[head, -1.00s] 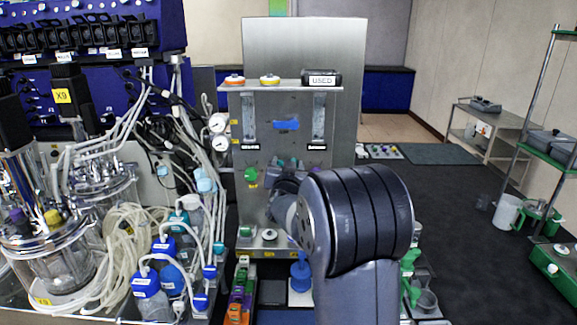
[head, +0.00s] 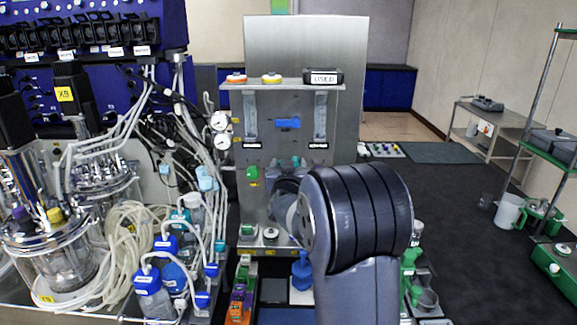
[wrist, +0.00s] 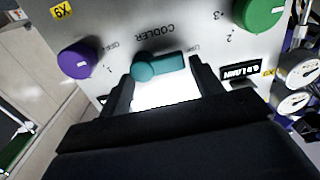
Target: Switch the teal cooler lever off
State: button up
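The teal cooler lever (wrist: 158,66) is on a grey metal panel (wrist: 205,35) in the wrist view, under the upside-down COOLER label. Its round hub is at the left and its handle points right in the picture. My gripper (wrist: 163,80) is open, with one dark finger to the left of the lever and one to the right. The lever lies between or just beyond the fingertips; I cannot tell whether either finger touches it.
A purple knob (wrist: 78,60) is left of the lever and a green knob (wrist: 259,12) is at its upper right. Gauges (wrist: 300,70) are at the right edge. In the head view, tubing and bottles (head: 152,290) crowd the left; the dark floor (head: 465,220) at right is mostly clear.

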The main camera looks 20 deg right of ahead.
jog(key=o, duration=0.3)
jog(key=b+v, duration=0.2)
jog(key=v, duration=0.8)
jog(key=shift+s+a+b, duration=0.15)
jog(key=shift+s+b, duration=0.25)
jog(key=p+x, duration=0.2)
jog(key=x, duration=0.9)
jog(key=shift+p, duration=0.4)
